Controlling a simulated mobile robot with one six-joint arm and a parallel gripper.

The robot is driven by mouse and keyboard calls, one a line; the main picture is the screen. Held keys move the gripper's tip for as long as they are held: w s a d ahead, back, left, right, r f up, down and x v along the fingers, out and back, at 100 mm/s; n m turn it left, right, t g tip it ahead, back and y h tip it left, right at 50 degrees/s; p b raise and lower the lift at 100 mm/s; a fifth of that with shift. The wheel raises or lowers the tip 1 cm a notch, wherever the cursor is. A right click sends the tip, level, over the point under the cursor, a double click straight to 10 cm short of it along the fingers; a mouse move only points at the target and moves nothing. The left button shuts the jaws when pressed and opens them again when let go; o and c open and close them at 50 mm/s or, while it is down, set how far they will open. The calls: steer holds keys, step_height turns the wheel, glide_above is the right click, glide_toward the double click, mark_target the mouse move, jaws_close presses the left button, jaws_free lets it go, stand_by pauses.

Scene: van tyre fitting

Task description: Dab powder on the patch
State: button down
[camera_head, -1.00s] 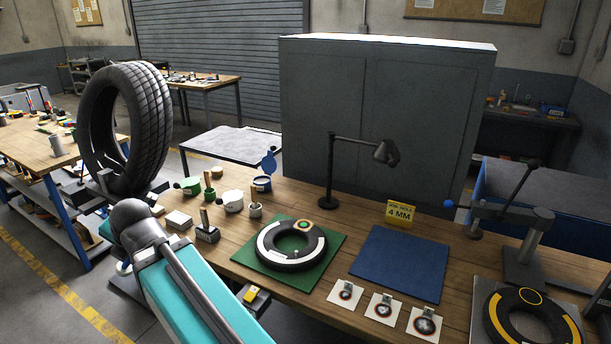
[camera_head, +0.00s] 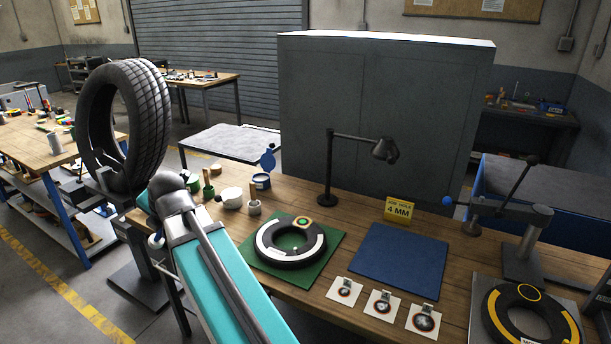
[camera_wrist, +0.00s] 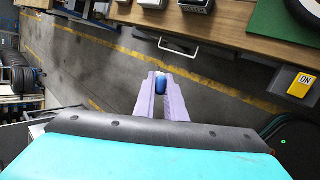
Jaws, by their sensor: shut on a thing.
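My gripper (camera_wrist: 160,76) shows in the wrist view, its two pale purple fingers shut on a small blue thing (camera_wrist: 160,88). Most of that thing is hidden between the fingers, which hang over the floor in front of the workbench. A black tyre or tube ring (camera_head: 291,254) with a pale band lies on a green mat (camera_head: 328,256) in the head view. An orange-ringed green patch (camera_head: 303,224) sits on its far side. A white pot (camera_head: 231,197) and a small pot with a brush (camera_head: 254,208) stand left of the mat. I cannot tell which vessel holds powder.
A black lamp (camera_head: 330,175) stands behind a blue mat (camera_head: 398,262). Several patch cards (camera_head: 380,306) lie along the front edge. A second ring (camera_head: 527,316) with yellow marks lies at right. The yellow ON switch (camera_wrist: 301,84) and a bench handle (camera_wrist: 164,45) show in the wrist view.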

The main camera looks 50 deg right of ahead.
steer(key=s+d+r+m+h, duration=0.1)
steer(key=s+d+m, duration=0.1)
steer(key=d, duration=2.3)
steer(key=s+d+m, duration=0.1)
steer(key=s+d, duration=0.3)
steer(key=d, duration=0.6)
steer(key=s+d+r+m+h+b, duration=0.1)
steer(key=s+d, duration=0.3)
steer(key=d, duration=0.7)
steer(key=shift+s+r+g, duration=0.2)
steer(key=shift+s+g, duration=0.1)
steer(key=shift+a+f, duration=0.1)
steer(key=shift+f, duration=0.05)
steer(key=shift+f+b, duration=1.25)
steer(key=shift+f, duration=1.1)
steer(key=shift+a+r+p, duration=0.1)
steer(key=shift+r+p, duration=0.05)
steer(key=shift+p, duration=0.25)
